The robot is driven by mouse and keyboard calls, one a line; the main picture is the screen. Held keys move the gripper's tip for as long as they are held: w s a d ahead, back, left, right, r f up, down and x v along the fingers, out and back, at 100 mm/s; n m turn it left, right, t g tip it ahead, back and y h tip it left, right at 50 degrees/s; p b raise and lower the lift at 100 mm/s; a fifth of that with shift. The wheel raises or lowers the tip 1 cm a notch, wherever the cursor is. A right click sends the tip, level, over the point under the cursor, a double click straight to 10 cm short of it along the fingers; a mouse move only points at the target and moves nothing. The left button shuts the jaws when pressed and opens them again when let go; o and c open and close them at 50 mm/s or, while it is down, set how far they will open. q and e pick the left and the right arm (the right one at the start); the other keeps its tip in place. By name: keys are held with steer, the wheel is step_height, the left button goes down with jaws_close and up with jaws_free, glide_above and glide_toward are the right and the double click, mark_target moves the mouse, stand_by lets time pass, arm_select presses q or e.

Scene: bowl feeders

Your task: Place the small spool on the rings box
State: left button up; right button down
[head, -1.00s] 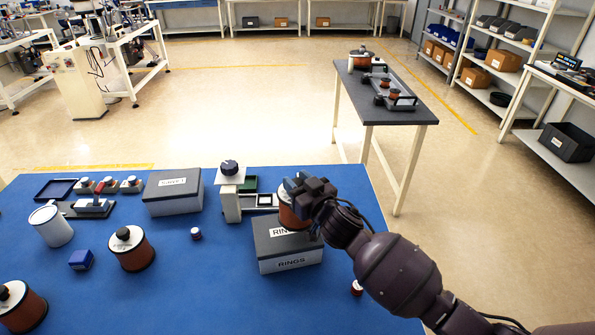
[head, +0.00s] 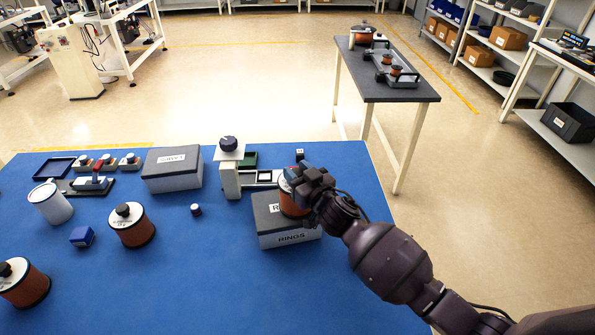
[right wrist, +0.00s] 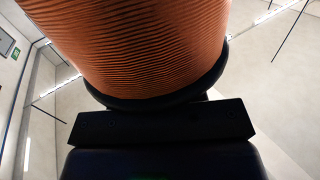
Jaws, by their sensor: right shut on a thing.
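The small spool (head: 291,205) is copper-wound with a dark rim, and its turns fill the upper part of the right wrist view (right wrist: 140,40). My right gripper (head: 305,185) is shut on it from the right and partly covers it. The spool is roughly upright at the lid of the rings box (head: 284,239), a grey box with a dark lid and the label RINGS. Its lower edge overlaps the lid in the head view; I cannot tell whether it rests on it. My left gripper is not in view.
Larger copper spools stand on the blue table at left, one (head: 131,225) nearer the middle and one (head: 23,283) in the front corner. A grey box (head: 173,169), a white device (head: 230,178) and a small dark-topped piece (head: 196,210) are nearby. The front middle is clear.

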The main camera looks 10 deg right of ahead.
steer(key=c, duration=0.7)
jaws_free()
steer(key=shift+r, duration=0.1)
steer(key=shift+s, duration=0.2)
steer(key=v, duration=1.1)
steer(key=shift+s+d, duration=0.1)
steer(key=shift+s, duration=0.25)
steer(key=s+d+f+m+g+h, duration=0.1)
steer(key=s+d+f+h, duration=0.1)
steer(key=s+f, duration=0.3)
steer(key=s+d+f+m+g+h, duration=0.1)
steer(key=s+d+f+g+h, duration=0.1)
steer(key=s+d+f, duration=0.2)
steer(key=s+d+f+g+h, duration=0.2)
steer(key=s+d+f, duration=0.1)
steer(key=s+f, duration=0.4)
steer(key=shift+s+f+m, duration=0.15)
steer(key=shift+s+m, duration=0.25)
steer(key=shift+s, duration=0.6)
steer(key=shift+s+d+f, duration=0.1)
steer(key=shift+s+f, duration=0.1)
steer(key=shift+s, duration=0.15)
